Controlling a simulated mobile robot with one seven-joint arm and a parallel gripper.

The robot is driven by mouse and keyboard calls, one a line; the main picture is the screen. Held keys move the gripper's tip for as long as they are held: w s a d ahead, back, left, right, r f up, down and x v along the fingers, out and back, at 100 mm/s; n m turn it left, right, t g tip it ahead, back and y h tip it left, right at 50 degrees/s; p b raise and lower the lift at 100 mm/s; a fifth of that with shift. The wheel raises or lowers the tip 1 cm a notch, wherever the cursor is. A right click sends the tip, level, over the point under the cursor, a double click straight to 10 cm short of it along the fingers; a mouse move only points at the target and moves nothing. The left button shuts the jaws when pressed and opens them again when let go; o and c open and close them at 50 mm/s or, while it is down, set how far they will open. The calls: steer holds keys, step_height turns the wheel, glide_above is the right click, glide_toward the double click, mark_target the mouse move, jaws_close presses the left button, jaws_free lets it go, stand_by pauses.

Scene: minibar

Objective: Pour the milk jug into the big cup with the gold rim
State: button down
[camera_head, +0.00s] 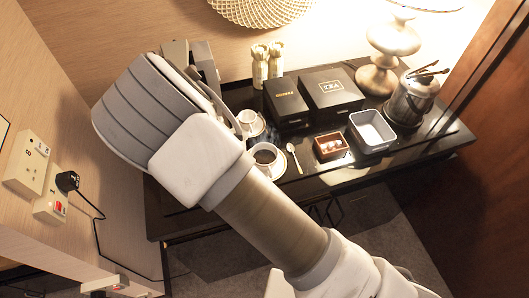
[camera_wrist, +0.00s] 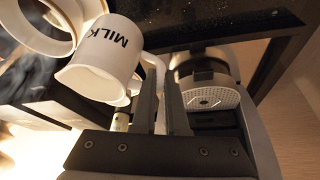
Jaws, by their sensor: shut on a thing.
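In the wrist view, my gripper (camera_wrist: 160,92) is shut on the handle of the white milk jug (camera_wrist: 98,60), whose dark MILK lettering shows tilted. In the head view, a white cup (camera_head: 276,166) with dark liquid stands on a saucer (camera_head: 278,173). A smaller white vessel (camera_head: 247,116) shows behind it, close to my arm; I cannot tell whether it is the jug. My gripper's fingers are hidden there.
The left wall holds sockets (camera_head: 27,163).

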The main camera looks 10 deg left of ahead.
steer(key=d+r+y, duration=0.1)
steer(key=r, duration=0.1)
steer(key=d+r+y, duration=0.1)
steer(key=r, duration=0.1)
steer(key=d+r+y, duration=0.1)
steer(key=r, duration=0.1)
steer(key=shift+w+d+r+m, duration=0.15)
steer(key=shift+w+m, duration=0.05)
steer(key=shift+m, duration=0.2)
steer(key=shift+s+d+r+y+b, duration=0.1)
steer(key=shift+d+r+y+b, duration=0.3)
steer(key=shift+b, duration=0.65)
steer(key=shift+d+r+y+b, duration=0.1)
steer(key=shift+d+y+b, duration=0.5)
steer(key=shift+b, duration=0.4)
steer(key=shift+s+d+r+y+b, duration=0.1)
steer(key=shift+d+r+y+b, duration=0.3)
steer(key=shift+b, duration=0.65)
steer(key=shift+w+d+r+m+y+b, duration=0.1)
steer(key=shift+d+m+y+b, duration=0.2)
steer(key=shift+d+b, duration=0.05)
steer(key=shift+d+f+t+y+b, duration=0.25)
steer(key=shift+d+y+b, duration=0.5)
steer(key=shift+y+b, duration=0.4)
stand_by(0.8)
